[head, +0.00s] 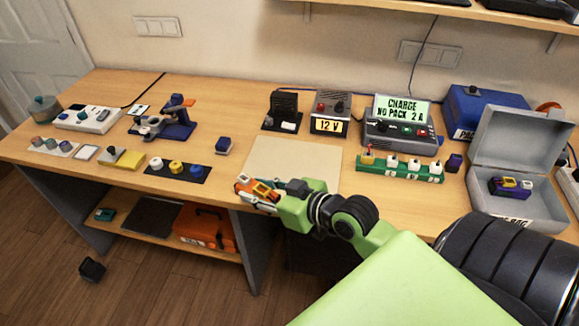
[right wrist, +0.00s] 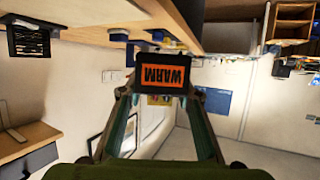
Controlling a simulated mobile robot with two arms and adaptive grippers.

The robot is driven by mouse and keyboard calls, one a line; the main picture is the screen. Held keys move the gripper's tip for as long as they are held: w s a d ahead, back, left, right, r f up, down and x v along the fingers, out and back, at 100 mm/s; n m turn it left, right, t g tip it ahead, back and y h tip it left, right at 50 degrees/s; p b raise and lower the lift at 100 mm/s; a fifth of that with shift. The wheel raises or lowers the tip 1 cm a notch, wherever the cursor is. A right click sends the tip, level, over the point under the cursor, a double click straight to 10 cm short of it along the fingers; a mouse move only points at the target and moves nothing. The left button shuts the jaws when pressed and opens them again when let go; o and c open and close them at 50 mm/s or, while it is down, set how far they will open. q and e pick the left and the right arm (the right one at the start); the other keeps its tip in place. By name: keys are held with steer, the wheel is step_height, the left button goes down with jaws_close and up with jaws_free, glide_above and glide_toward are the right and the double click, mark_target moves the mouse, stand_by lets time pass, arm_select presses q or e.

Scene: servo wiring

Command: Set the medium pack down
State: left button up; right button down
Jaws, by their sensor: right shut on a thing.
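My right gripper (head: 258,190) is just over the front edge of the workbench, in front of the beige mat (head: 293,160). It is shut on a dark pack with an orange label, which shows small in the head view. In the right wrist view the pack (right wrist: 163,78) is between the two fingertips, and its label reads WARM upside down. I cannot tell its size against other packs. Its underside and any contact with the bench are unclear. My left gripper is in neither view.
The mat is bare. A green strip (head: 402,172) with white posts and the charger (head: 400,138) stand right of it. An open grey case (head: 512,205) holds a purple-and-yellow pack (head: 510,187). A small blue block (head: 224,146) is left of the mat. A black block (head: 92,269) lies on the floor.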

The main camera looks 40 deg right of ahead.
steer(key=d+r+m+h, duration=0.5)
steer(key=d+m+h, duration=0.25)
steer(key=h, duration=0.25)
steer(key=g+p, duration=0.1)
steer(key=p, duration=0.2)
glide_above(275, 168)
steer(key=shift+m, duration=0.45)
steer(key=f, duration=0.8)
steer(key=shift+s+a, duration=0.2)
steer(key=shift+s, duration=0.2)
steer(key=shift+w+d+f, duration=0.3)
steer(key=shift+w+f, duration=0.25)
steer(key=shift+f, duration=0.3)
steer(key=shift+f+p, duration=0.65)
steer(key=shift+f, duration=0.85)
